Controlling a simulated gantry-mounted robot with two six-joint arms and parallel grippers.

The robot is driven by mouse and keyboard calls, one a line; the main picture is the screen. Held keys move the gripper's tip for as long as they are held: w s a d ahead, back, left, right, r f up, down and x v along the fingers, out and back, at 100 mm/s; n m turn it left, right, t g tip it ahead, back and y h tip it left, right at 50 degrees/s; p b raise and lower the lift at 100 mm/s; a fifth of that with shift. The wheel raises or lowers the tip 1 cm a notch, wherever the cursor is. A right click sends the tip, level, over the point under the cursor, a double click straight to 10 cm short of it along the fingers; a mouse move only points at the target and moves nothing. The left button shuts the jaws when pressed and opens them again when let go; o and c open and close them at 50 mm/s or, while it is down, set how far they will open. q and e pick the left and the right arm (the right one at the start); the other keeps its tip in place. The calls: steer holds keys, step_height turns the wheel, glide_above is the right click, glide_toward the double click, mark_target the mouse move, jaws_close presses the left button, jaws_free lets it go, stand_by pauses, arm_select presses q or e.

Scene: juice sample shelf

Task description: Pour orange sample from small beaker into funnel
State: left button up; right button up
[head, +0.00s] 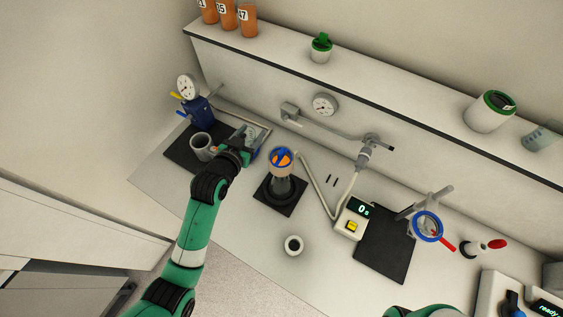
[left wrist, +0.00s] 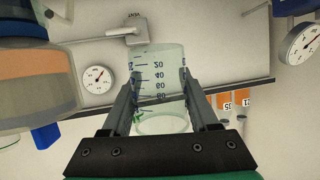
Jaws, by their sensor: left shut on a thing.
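My left gripper (head: 244,148) is shut on the small beaker, a clear graduated glass (left wrist: 158,75), seen between both fingers in the left wrist view. I see no orange in its visible part. In the head view the beaker is mostly hidden by the gripper. The funnel (head: 281,160) stands just right of the gripper, apart from it, with orange inside and blue parts across its top. A large vessel with an orange band (left wrist: 35,75), likely the funnel, fills the left of the wrist view. My right gripper is not in view.
A grey cup (head: 202,142) and a blue pump with a gauge (head: 198,108) stand left of the gripper. Orange bottles (head: 228,14) stand on the shelf.

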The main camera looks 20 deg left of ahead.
arm_select(q)
steer(key=shift+w+a+n+h, duration=0.1)
steer(key=shift+a+n+h, duration=0.2)
steer(key=shift+a+r, duration=0.25)
steer(key=shift+w+a+r+p, duration=0.15)
steer(key=shift+a+r+p, duration=0.25)
steer(key=shift+a+r, duration=0.35)
steer(key=shift+w+a+r+p, duration=0.1)
steer(key=shift+a+r+p, duration=0.35)
steer(key=shift+a, duration=0.5)
steer(key=shift+r, duration=0.15)
